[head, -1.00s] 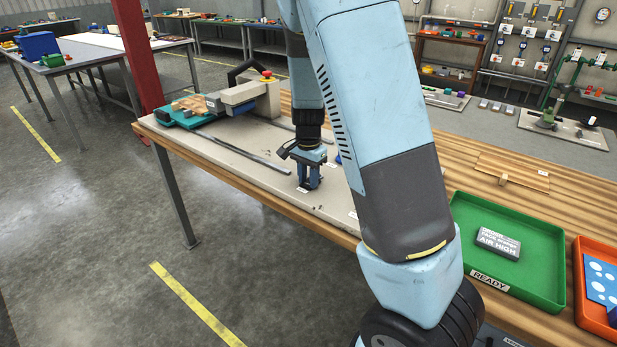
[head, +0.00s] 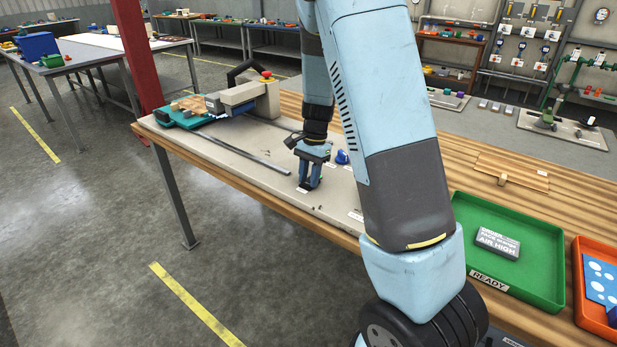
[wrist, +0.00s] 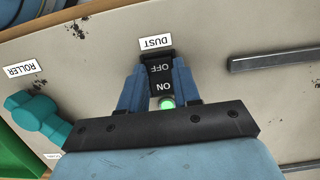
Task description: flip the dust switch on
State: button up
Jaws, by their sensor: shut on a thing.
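The dust switch (wrist: 160,76) is a black rocker marked OFF and ON, below a white DUST label (wrist: 156,43) in the wrist view. Its lettering appears upside down there. A green lamp (wrist: 167,103) glows beside the ON end. My gripper (wrist: 158,78) has a blue finger on each side of the switch and is shut on it. In the head view my gripper (head: 310,184) points down at the pale panel (head: 240,153), where its fingers hide the switch. I cannot tell for certain which way the rocker is tilted.
A blue knob (head: 342,157) stands just right of my gripper. A metal rail (head: 245,152) runs along the panel. A green tray (head: 545,290) and an orange tray (head: 582,262) sit at right.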

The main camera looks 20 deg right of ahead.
jog(key=shift+w, duration=0.1)
dwell(0.4)
jog(key=o, duration=1.1)
jog(key=shift+c, duration=0.2)
jog(key=shift+d+r, duration=0.1)
jog(key=v, duration=1.3)
jog(key=shift+w+d+r, duration=0.2)
jog(key=shift+d, duration=0.05)
